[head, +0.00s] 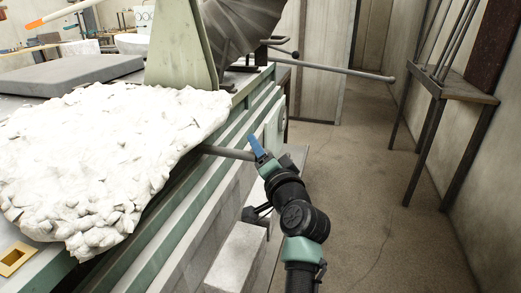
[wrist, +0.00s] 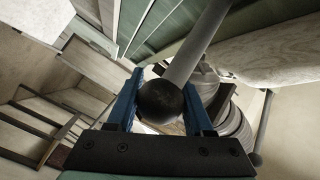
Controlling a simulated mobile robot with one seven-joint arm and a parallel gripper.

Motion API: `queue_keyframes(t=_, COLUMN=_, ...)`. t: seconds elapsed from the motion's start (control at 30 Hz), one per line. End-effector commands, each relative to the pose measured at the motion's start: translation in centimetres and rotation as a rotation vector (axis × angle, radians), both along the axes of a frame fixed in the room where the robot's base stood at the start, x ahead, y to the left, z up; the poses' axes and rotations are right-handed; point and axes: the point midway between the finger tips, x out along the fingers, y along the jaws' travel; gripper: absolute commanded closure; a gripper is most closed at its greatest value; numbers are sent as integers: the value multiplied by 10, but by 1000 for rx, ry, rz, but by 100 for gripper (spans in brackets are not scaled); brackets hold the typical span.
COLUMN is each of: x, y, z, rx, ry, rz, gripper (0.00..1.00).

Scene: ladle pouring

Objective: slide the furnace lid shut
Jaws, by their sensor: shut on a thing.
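The furnace lid appears to be the thick, lumpy white slab (head: 100,150) at the left of the head view, lying on the green and grey furnace bench. A grey handle rod (head: 226,152) sticks out to the right from under its edge. My gripper (head: 257,148) is at the outer end of this rod, beside the bench. In the wrist view the rod (wrist: 196,45) ends in a dark ball knob (wrist: 161,102). The knob sits between the two blue fingers of my gripper (wrist: 162,88), which is shut on it. The furnace opening is not clearly visible.
A flat grey slab (head: 70,74) lies behind the white one. A pale green upright plate (head: 180,45) and a long grey bar (head: 335,69) stand farther back. A metal stand (head: 455,85) is along the right wall. The floor (head: 365,190) between is clear.

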Motion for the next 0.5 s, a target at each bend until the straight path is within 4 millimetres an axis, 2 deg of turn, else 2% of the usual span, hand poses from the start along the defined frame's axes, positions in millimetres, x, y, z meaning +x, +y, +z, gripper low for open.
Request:
queue_keyframes(t=0.07, x=0, y=-4, z=1, rx=0, ry=-3, rz=-8, gripper=100)
queue_keyframes(t=0.1, x=0, y=-4, z=1, rx=0, ry=-3, rz=-8, gripper=41)
queue_keyframes(t=0.2, x=0, y=-3, z=1, rx=0, ry=-2, rz=-6, gripper=23)
queue_keyframes(t=0.23, x=0, y=-3, z=1, rx=0, ry=-2, rz=-6, gripper=19)
queue_keyframes(t=0.5, x=0, y=-1, z=0, rx=-1, ry=-1, rz=-2, gripper=19)
